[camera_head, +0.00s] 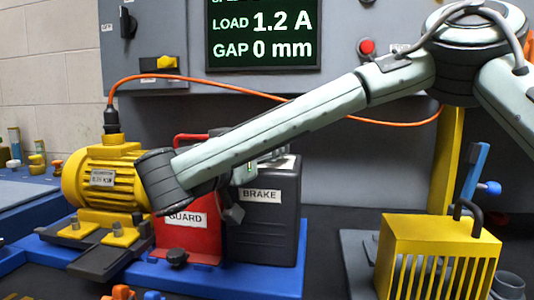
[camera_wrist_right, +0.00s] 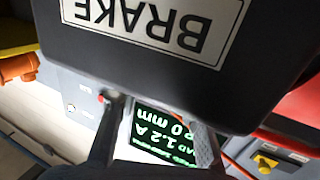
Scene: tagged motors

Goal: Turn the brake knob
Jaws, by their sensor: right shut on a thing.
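The dark grey brake box (camera_head: 262,225), labelled BRAKE, stands behind my right arm and beside the red guard (camera_head: 190,238). The box (camera_wrist_right: 140,60) fills the upper part of the right wrist view, its label upside down. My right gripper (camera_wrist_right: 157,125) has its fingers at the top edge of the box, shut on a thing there. The brake knob itself is not clearly visible, hidden at the fingers. In the head view my right arm's link crosses in front of the box's upper left and hides most of the gripper. My left gripper is not in view.
A yellow motor (camera_head: 108,180) with an orange cable (camera_head: 215,86) sits left of the guard on a blue base (camera_head: 262,283). A yellow slotted cage (camera_head: 440,240) stands at right. The panel screen (camera_head: 262,35) reads LOAD 1.2 A, GAP 0 mm.

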